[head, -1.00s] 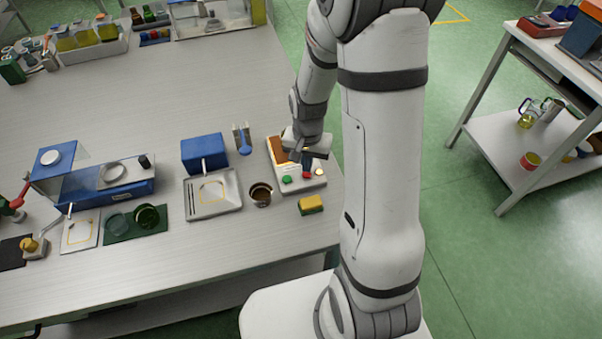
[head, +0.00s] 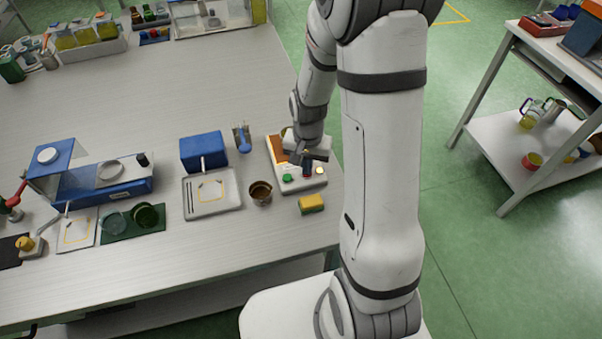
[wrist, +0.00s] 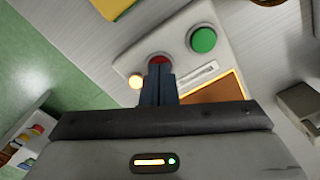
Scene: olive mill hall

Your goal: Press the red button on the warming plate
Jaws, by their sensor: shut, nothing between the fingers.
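The warming plate (head: 291,181) is a pale unit with an orange-brown top panel, near the right edge of the bench. In the wrist view its red button (wrist: 159,60) shows just past my fingertips, partly hidden by them. A larger green button (wrist: 203,40) and a glowing yellowish lamp (wrist: 135,81) sit on either side of it. My gripper (wrist: 159,72) is shut and empty, its fingertips over the red button and seemingly touching it. In the head view my gripper (head: 307,170) points down onto the plate's front part, mostly covering the red button.
A yellow sponge (head: 311,203) lies in front of the plate. A small brown cup (head: 260,193) and a grey tray (head: 213,206) stand to its left. A blue box (head: 204,152) is behind the tray. The bench's right edge is close to the plate.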

